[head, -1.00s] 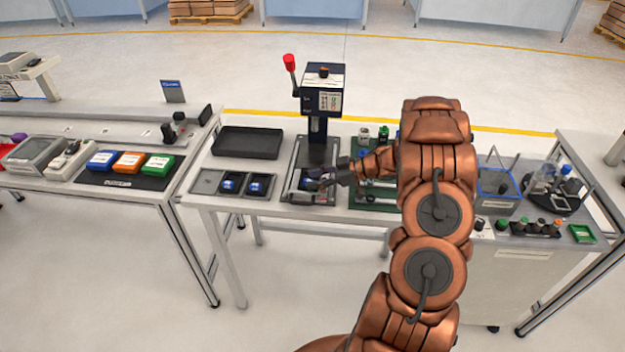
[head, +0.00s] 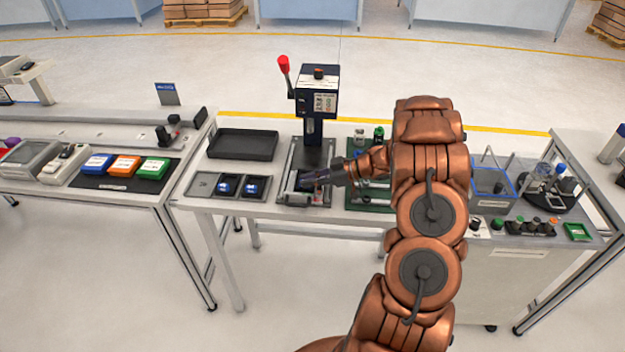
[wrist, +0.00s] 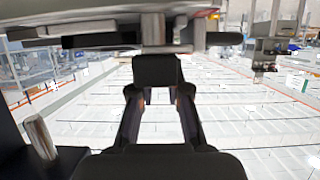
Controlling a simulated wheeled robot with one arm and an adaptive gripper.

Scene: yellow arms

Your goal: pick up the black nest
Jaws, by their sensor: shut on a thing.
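The black nest (head: 308,180) sits on the base plate of the lever press, below its column; it is small and partly covered by my fingers. My gripper (head: 322,177) reaches in from the right, low over the plate, and is shut on the nest. In the wrist view my gripper (wrist: 157,85) shows two fingers closing toward a dark block at their tips; the nest's outline cannot be told apart there. I cannot tell whether the nest is clear of the plate.
The press (head: 318,95) with its red-knobbed lever stands just behind my gripper. A black tray (head: 243,144) and a grey tray with blue parts (head: 204,185) lie to the left. A green fixture board (head: 358,199) lies on the right, partly behind my arm.

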